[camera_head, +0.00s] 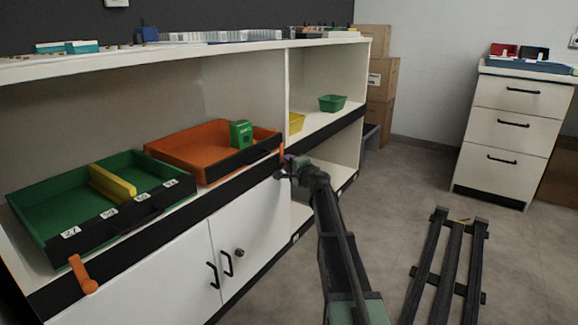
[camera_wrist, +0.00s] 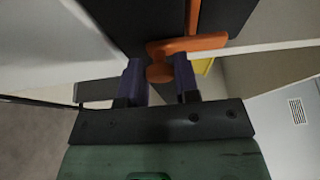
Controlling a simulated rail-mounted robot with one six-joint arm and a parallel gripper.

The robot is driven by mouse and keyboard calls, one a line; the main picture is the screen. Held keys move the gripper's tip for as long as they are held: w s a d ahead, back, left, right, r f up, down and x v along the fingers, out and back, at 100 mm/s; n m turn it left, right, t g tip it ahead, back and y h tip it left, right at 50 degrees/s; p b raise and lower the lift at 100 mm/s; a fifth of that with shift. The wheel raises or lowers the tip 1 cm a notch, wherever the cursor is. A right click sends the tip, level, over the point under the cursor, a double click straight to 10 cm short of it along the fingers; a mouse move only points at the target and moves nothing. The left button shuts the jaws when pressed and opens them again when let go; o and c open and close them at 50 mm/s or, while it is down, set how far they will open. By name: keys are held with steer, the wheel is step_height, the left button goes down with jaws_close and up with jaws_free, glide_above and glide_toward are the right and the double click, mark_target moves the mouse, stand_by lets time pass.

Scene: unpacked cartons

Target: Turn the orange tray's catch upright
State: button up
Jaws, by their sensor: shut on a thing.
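The orange tray (camera_head: 185,143) sits on the shelf with a black front, and a green box (camera_head: 241,134) stands in it. Its orange catch (camera_head: 282,151) shows as a small, roughly upright sliver at the tray's right front corner, partly hidden by my gripper (camera_head: 287,168). In the wrist view the catch (camera_wrist: 200,43) is a flat bar with a round knob, lying across the picture beside the tray's dark front. My gripper (camera_wrist: 160,76) has its two dark fingers on either side of the knob and is shut on it.
A green tray (camera_head: 40,190) with a yellow divider sits to the left, with another orange catch (camera_head: 80,274) tilted at the shelf edge. A yellow bin (camera_head: 296,122) and a green bin (camera_head: 332,103) stand right of the orange tray. Cabinet doors with black handles are below.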

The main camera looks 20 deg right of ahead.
stand_by(0.3)
steer(key=o, duration=0.9)
steer(key=shift+s, duration=0.1)
steer(key=s+d, duration=0.1)
steer(key=s, duration=0.9)
steer(key=shift+s+d, duration=0.25)
steer(key=shift+d, duration=0.1)
steer(key=shift+a, duration=0.1)
